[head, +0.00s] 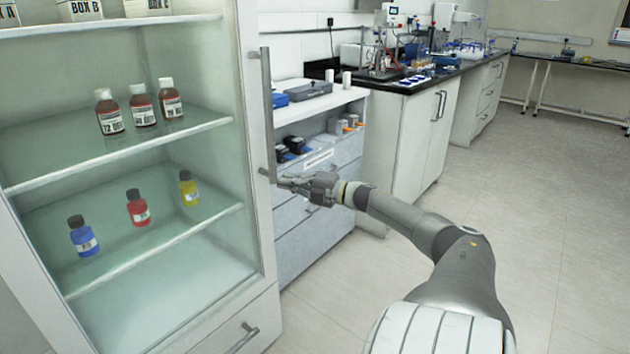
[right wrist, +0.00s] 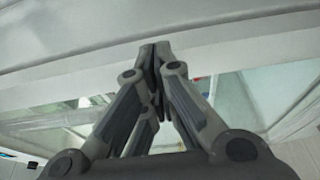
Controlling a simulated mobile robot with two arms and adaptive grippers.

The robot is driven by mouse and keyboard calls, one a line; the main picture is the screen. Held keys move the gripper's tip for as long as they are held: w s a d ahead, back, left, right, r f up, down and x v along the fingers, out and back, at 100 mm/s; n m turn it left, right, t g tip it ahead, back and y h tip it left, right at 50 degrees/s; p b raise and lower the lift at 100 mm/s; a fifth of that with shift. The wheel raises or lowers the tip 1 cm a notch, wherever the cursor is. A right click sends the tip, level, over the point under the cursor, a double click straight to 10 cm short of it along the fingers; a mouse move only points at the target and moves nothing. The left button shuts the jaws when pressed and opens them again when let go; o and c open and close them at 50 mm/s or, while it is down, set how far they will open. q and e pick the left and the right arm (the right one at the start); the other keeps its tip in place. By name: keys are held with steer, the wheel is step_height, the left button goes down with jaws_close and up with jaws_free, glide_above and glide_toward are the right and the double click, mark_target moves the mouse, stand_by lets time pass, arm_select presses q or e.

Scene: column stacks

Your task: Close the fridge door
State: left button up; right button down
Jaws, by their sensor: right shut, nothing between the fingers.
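The fridge stands at the left of the head view, with shelves of bottles showing clearly. Its door has a pale frame (head: 258,130) and a vertical grey bar handle (head: 268,110). I cannot tell whether the door is fully closed against the body. My right gripper (head: 281,181) is shut and empty, with its tips near the lower end of the handle. In the right wrist view its closed fingertips (right wrist: 155,50) overlap a pale frame edge (right wrist: 215,48); contact is unclear. My left gripper is out of view.
Red-brown bottles (head: 142,105) and coloured bottles (head: 137,208) stand on the fridge shelves. A drawer cabinet (head: 318,195) stands just behind my right gripper. A lab bench (head: 410,140) with equipment lies beyond it. The floor (head: 560,200) at the right is clear.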

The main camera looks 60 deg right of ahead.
steer(key=s, duration=0.8)
steer(key=shift+d, duration=0.35)
steer(key=shift+f, duration=0.1)
